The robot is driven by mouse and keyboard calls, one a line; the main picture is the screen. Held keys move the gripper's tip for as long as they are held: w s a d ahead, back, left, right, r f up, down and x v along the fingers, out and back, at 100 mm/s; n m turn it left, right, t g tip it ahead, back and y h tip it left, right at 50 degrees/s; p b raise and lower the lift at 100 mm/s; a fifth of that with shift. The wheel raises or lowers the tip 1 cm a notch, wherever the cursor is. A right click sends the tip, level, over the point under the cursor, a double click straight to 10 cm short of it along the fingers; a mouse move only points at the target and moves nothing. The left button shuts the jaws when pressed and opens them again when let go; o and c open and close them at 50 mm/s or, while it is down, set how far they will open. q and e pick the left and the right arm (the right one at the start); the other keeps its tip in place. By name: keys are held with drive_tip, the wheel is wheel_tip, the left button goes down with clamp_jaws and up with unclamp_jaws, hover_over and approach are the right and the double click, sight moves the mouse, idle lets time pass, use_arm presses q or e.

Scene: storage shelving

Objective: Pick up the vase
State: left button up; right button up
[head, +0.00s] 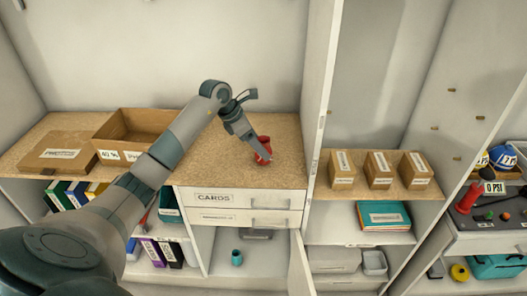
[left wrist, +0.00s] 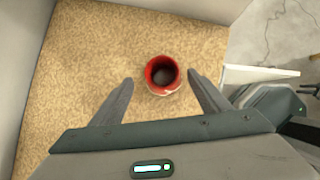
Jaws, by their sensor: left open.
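The red vase (head: 265,143) stands on the wooden top of the drawer cabinet (head: 275,171), partly hidden behind my left gripper in the head view. My left gripper (head: 262,158) reaches down from the left, right by the vase. In the left wrist view the vase (left wrist: 162,75) is seen from above with its dark round opening. My left gripper (left wrist: 160,85) is open there, with one finger to each side of the vase and gaps between.
A closed box (head: 58,152) and an open box (head: 140,125) sit on the left. Small boxes (head: 380,168) stand on the right shelf behind an upright panel (head: 318,110). A cabinet door (head: 300,265) stands open below. The wooden top around the vase is clear.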

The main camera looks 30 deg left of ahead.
use_arm(q)
drive_tip(key=p+x, duration=0.2)
drive_tip(key=x, duration=0.1)
drive_tip(key=shift+s+d+f, duration=0.25)
drive_tip(key=shift+f, duration=0.1)
drive_tip(key=shift+w+f, duration=0.2)
drive_tip(key=shift+f, duration=0.2)
drive_tip(key=c, duration=1.2)
